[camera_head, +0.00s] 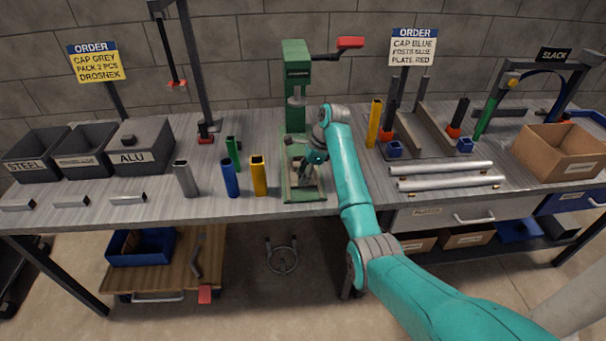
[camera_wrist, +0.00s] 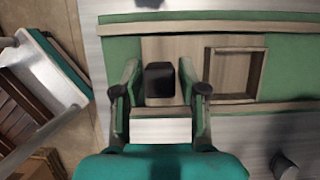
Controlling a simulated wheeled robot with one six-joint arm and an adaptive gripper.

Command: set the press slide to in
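The green press (camera_head: 296,90) stands upright near the middle of the bench, with its green base (camera_head: 306,192) towards the front edge. In the wrist view, the light metal-looking press slide (camera_wrist: 232,42) lies in the green base (camera_wrist: 290,60). It has a square recess on the right and a dark block-shaped knob (camera_wrist: 160,78) on the left. My gripper (camera_wrist: 160,88) is open, with one finger on each side of the knob and narrow gaps showing. In the head view my gripper (camera_head: 303,172) is low over the press base and partly hides the slide.
The press's red lever handle (camera_head: 350,43) sticks out to the upper right. Blue (camera_head: 230,178) and yellow (camera_head: 259,175) tubes stand close left of the base. Two silver bars (camera_head: 450,183) lie to the right, and a yellow post (camera_head: 374,124) stands behind them.

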